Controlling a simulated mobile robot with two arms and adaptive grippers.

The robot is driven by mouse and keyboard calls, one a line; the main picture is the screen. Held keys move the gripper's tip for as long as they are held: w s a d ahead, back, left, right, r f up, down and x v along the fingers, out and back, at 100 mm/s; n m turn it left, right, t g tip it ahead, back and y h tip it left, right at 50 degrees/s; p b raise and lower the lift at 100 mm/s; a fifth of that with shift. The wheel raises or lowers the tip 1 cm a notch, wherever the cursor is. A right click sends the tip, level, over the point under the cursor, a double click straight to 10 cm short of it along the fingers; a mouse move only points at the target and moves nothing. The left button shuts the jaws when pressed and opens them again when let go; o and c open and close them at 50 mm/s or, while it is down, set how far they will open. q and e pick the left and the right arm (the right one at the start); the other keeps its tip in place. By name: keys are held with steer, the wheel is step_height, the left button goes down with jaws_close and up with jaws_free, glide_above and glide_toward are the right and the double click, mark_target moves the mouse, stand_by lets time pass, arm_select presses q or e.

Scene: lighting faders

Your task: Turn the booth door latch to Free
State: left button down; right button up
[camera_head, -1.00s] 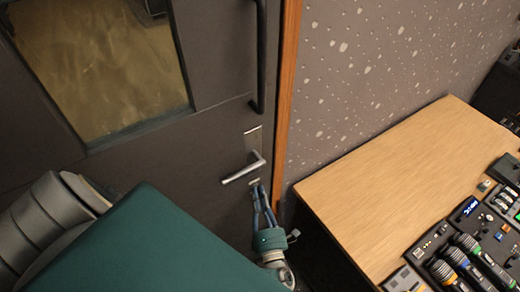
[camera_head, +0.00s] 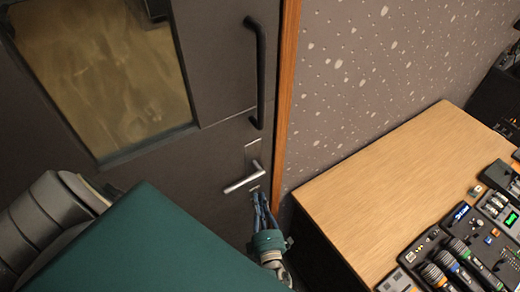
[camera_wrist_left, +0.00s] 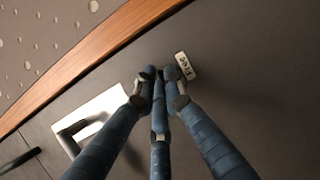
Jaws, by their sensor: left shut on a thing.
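The booth door (camera_head: 215,150) is dark grey, with a silver lever handle (camera_head: 245,178) on a metal plate. In the wrist view the lever and plate (camera_wrist_left: 88,118) are at the left. My left gripper (camera_head: 257,194) is just below the lever, its blue-grey fingers pointing at the door. In the wrist view its fingertips (camera_wrist_left: 158,75) are close together, shut on the latch, which they hide. I cannot tell the latch's angle. A small pale label reading "Free" (camera_wrist_left: 186,66) is just right of the fingertips. My right gripper is not in view.
A black pull handle (camera_head: 259,75) is above the lever. An orange wooden door frame (camera_head: 284,95) runs beside the door. My green and grey arm covers the lower left.

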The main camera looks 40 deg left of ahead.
arm_select(q)
steer(key=c, duration=1.9)
jaws_free()
steer(key=shift+o, duration=0.4)
steer(key=v, duration=1.2)
steer(key=shift+a, duration=0.1)
